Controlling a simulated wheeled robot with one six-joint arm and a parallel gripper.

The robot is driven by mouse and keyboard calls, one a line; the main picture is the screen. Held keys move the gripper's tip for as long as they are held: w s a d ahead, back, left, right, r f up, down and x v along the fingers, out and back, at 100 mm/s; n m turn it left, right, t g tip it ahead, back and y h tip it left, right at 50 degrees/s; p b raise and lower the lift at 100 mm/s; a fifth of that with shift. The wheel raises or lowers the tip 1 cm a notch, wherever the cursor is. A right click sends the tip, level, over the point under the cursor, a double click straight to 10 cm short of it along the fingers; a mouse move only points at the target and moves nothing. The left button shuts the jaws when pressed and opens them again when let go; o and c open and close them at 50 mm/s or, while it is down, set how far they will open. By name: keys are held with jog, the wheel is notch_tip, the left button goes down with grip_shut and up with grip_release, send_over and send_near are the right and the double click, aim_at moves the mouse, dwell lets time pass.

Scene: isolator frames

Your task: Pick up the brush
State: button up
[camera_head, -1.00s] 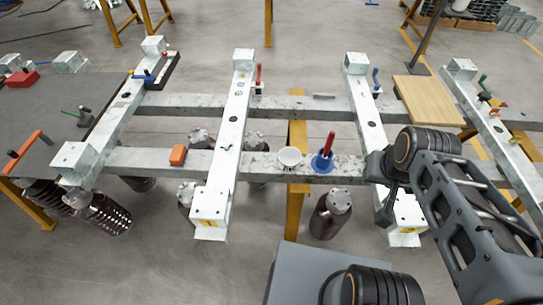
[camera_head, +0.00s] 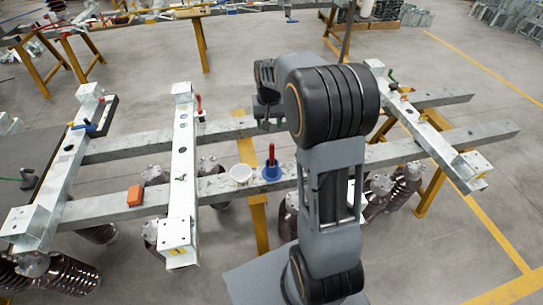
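No thing is plainly recognisable as a brush at this size. An upright red handle (camera_head: 271,155) stands in or on a blue round base (camera_head: 272,174) on the near grey beam; I cannot tell whether it is the brush. Another red upright handle (camera_head: 198,103) is by the left cross-beam. My arm covers the middle right of the view. Its dark wrist end reaches over the far beam, with my gripper (camera_head: 266,118) partly hidden behind the arm and its fingers unclear.
A black tray with blue-handled tools (camera_head: 88,126) is at upper left. Steel cross-beams stand on yellow trestles. Open floor lies at right, with yellow lines.

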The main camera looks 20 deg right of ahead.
aim_at(272, 144)
jog(key=f, duration=0.3)
jog(key=w+d+f+p, duration=0.1)
jog(key=f, duration=0.2)
jog(key=w+f, duration=0.1)
jog(key=f, duration=0.2)
jog(key=shift+d+f, duration=0.15)
jog(key=shift+d, duration=0.2)
jog(key=shift+d+f+p, duration=0.1)
jog(key=shift+f+p, duration=1)
jog(key=shift+f, duration=1.9)
grip_shut()
jog(key=shift+r, duration=0.15)
